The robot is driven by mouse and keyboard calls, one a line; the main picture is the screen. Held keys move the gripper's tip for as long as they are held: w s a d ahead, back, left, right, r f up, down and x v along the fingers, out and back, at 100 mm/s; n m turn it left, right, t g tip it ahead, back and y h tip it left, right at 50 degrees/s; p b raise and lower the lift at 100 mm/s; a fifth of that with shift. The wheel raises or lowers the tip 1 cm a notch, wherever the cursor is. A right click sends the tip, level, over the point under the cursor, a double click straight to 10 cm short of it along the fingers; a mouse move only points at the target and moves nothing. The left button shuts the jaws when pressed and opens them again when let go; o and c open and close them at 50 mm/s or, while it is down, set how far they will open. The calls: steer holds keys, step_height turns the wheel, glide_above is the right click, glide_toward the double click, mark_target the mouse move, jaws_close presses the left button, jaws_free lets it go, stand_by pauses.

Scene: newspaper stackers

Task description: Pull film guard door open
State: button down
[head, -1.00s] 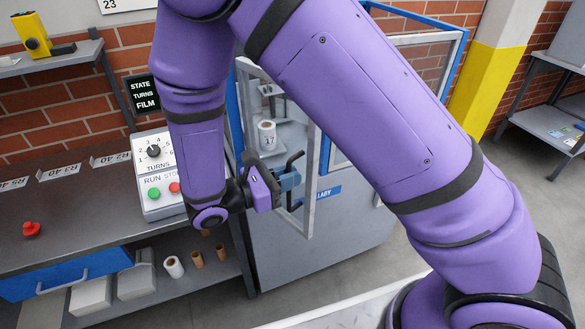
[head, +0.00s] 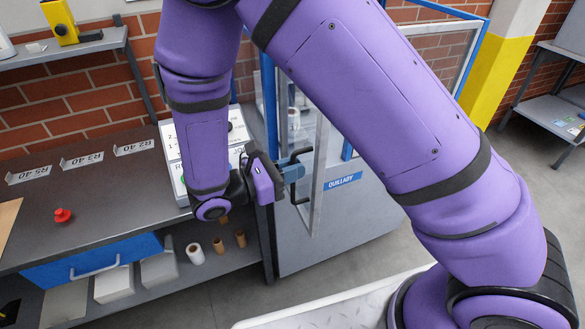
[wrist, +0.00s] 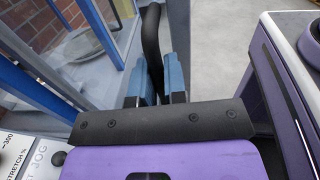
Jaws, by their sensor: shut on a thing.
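The film guard door (head: 318,180) is a clear panel in a grey frame on the blue-framed machine. In the head view it stands out from the opening at an angle, seen nearly edge-on, so it is partly open. My gripper (head: 292,167) is at its left side, shut on the dark door handle (head: 302,199). In the wrist view the blue fingers of my gripper (wrist: 156,82) close around the black handle bar (wrist: 152,45). My arm hides part of the door and machine in the head view.
The grey machine cabinet (head: 340,222) stands below the door. A workbench (head: 100,205) with a red button (head: 62,215) and a control box (head: 174,170) is at the left. A shelf with rolls (head: 195,253) is beneath it. Grey floor is open at the right.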

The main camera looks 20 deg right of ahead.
steer(key=shift+w, duration=0.1)
steer(key=c, duration=1.2)
jaws_free()
steer(key=s+a, duration=0.2)
steer(key=a, duration=0.8)
steer(key=shift+a, duration=0.3)
